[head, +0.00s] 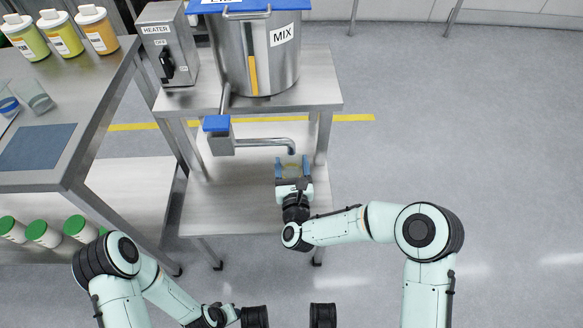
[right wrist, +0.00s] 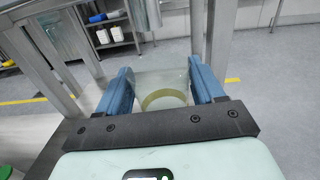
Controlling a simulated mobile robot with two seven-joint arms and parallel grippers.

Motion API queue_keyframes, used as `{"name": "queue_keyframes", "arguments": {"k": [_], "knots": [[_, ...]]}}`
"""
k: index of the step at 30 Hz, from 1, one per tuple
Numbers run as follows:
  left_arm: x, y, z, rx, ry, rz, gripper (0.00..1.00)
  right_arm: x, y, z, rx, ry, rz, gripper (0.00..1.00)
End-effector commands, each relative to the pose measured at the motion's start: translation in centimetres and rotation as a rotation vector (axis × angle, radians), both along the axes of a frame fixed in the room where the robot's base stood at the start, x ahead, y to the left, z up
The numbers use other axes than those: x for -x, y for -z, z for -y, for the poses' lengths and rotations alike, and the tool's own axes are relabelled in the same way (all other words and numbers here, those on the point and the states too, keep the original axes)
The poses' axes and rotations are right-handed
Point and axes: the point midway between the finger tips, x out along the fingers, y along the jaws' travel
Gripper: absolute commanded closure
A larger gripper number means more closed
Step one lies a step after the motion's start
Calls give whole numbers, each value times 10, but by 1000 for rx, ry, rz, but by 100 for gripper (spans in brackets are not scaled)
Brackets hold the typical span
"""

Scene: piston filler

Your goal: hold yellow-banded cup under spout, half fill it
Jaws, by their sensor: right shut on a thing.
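The clear yellow-banded cup (head: 292,163) is held between the blue fingers of my right gripper (head: 292,168), just below the end of the spout (head: 272,143). In the right wrist view, the cup (right wrist: 163,78) appears upright between the fingers of the shut right gripper (right wrist: 160,88), with its yellow band showing. No stream or fill level can be made out. The steel filler tank marked MIX (head: 268,55) stands above, with a blue-topped valve block (head: 217,130) at the spout. My left arm is at the lower left; its fingers do not show.
A HEATER box with a black knob (head: 167,60) stands left of the tank on the steel stand (head: 315,95). The left table (head: 110,85) holds several bottles, clear cups (head: 35,95) and a blue mat (head: 38,146). Green-lidded jars (head: 43,233) sit below. Floor at right is clear.

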Motion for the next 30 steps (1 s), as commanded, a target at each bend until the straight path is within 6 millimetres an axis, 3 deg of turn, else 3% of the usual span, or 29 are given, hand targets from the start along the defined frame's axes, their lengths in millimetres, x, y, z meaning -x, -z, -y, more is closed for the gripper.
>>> {"name": "queue_keyframes", "arguments": {"k": [17,30], "knots": [[0,0,0,0,0,0,57,1,0,0,0,0,0,62],[0,-5,0,0,0,1,57,33,2,0,0,-1,-1,62]]}}
